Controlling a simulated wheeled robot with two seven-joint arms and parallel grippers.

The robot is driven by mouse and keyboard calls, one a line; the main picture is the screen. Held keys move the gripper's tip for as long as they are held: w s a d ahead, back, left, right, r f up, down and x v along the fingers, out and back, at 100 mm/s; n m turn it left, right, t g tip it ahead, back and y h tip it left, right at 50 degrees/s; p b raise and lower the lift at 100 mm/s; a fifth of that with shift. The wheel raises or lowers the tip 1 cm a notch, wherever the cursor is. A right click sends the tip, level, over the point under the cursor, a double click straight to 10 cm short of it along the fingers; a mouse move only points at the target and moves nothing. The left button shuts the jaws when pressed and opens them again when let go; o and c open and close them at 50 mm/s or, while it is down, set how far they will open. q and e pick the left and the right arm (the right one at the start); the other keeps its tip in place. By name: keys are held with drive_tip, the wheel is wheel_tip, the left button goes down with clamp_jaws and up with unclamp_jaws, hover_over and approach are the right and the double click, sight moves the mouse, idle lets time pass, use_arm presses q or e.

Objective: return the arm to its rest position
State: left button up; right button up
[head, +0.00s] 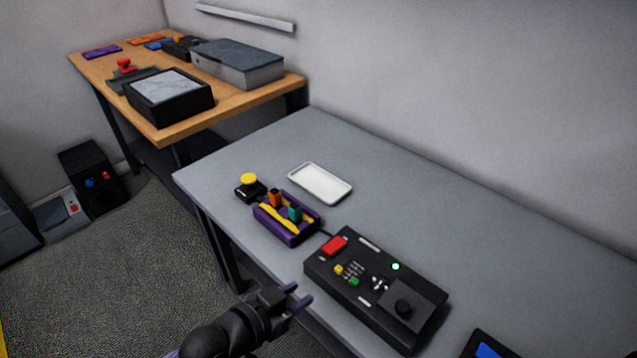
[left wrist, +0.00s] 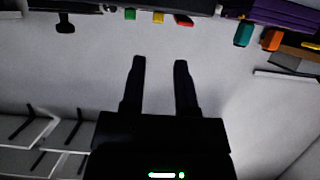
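My left gripper (head: 300,298) is at the front edge of the grey table, in front of the black control box. Its two fingers stand apart in the left wrist view (left wrist: 159,62), with nothing between them, so it is open and empty. My right gripper is in neither view. The black control box (head: 335,276) with a red switch, coloured buttons and a lit green light lies on the grey table (head: 440,205). A purple holder (head: 285,232) with an orange piece (head: 275,197) and a teal piece (head: 295,212) stands left of the box.
A yellow-topped button (head: 249,181) and a white tray (head: 320,184) are near the holder. A dark device with a blue screen (head: 486,350) is at the lower right. A wooden table (head: 178,131) with boxes stands behind. The right part of the grey table is clear.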

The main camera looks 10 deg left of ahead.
use_arm(q)
drive_tip(key=s+a+f+n+g+y, duration=0.2)
drive_tip(key=s+a+f+y, duration=0.15)
drive_tip(key=f, duration=0.55)
drive_tip(key=s+a+f+n+g+y, duration=0.1)
drive_tip(key=s+a+f+y, duration=0.1)
drive_tip(key=s+a+f, duration=0.45)
drive_tip(key=s+f+g+y, duration=0.1)
drive_tip(key=s+f, duration=0.3)
drive_tip(key=s, duration=0.4)
drive_tip(key=s+a+f+n+g, duration=0.1)
drive_tip(key=s+f+g, duration=0.3)
drive_tip(key=s, duration=0.5)
drive_tip(key=s+f+g+y, duration=0.1)
drive_tip(key=s+f+g, duration=0.1)
drive_tip(key=s+f, duration=0.3)
drive_tip(key=s, duration=0.4)
drive_tip(key=shift+s+a+f+n+g+y, duration=0.2)
drive_tip(key=shift+s+f+n+g+y, duration=0.1)
drive_tip(key=shift+f+g+y, duration=0.1)
drive_tip(key=shift+w, duration=0.1)
